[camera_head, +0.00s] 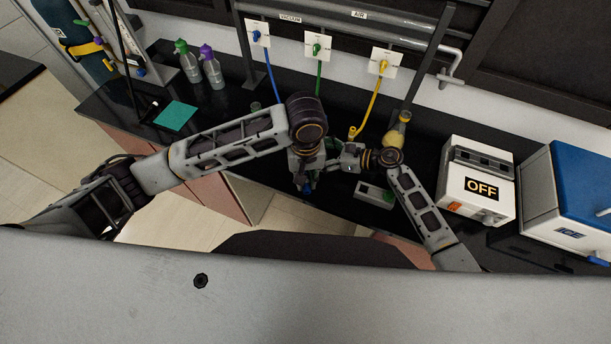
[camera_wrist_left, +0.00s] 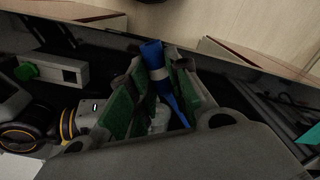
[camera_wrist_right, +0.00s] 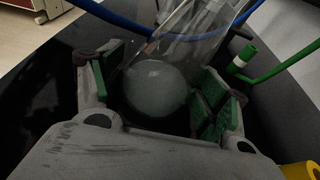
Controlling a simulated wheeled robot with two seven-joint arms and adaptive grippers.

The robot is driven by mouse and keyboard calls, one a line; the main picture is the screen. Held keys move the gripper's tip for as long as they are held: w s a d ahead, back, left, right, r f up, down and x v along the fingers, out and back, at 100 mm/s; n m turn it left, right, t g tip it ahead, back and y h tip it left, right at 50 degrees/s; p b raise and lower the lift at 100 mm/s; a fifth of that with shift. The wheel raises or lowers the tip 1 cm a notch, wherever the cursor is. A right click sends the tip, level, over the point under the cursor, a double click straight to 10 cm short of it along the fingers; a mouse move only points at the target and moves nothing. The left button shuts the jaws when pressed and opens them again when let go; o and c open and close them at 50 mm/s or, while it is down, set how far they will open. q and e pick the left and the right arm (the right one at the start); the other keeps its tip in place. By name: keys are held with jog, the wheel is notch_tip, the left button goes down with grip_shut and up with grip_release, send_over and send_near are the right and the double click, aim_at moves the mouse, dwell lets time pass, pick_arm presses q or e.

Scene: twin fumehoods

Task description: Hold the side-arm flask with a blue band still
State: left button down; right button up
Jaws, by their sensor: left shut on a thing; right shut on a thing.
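The clear glass flask (camera_wrist_right: 155,85) fills the middle of the right wrist view, between the green-padded fingers of my right gripper (camera_wrist_right: 160,95), which is shut on it. I cannot make out a blue band or the side arm clearly. My left gripper (camera_wrist_left: 158,92) is shut on a blue hose end (camera_wrist_left: 157,60) with a grey collar, which lies between its green pads. In the head view, my left gripper (camera_head: 305,172) and right gripper (camera_head: 346,160) are close together above the front of the bench. The flask is mostly hidden there.
A blue hose (camera_head: 284,72), green hose (camera_head: 319,76) and yellow hose (camera_head: 375,98) hang from wall outlets. Right of the grippers are a small grey device (camera_head: 374,192), an OFF box (camera_head: 478,180) and an ICE box (camera_head: 570,200). Two bottles and a teal pad (camera_head: 176,115) are left.

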aim_at(307, 173)
pick_arm(q)
jog(key=shift+y, duration=0.3)
jog(key=w+a+n+y, duration=0.1)
jog(key=w+a+y, duration=0.15)
jog(key=a, duration=0.25)
jog(key=d+r+n+h, duration=0.1)
jog(key=n+h, duration=0.1)
jog(key=n, duration=0.9)
jog(key=d+r+n+g+h, duration=0.1)
jog(key=n+h, duration=0.2)
jog(key=n, duration=0.8)
jog(key=d+r+n+h, duration=0.1)
jog(key=n+h, duration=0.2)
jog(key=n, duration=0.8)
jog(key=shift+d+g, duration=0.15)
jog(key=shift+g, duration=0.15)
jog(key=shift+m+g, duration=0.7)
jog(key=shift+m, duration=0.7)
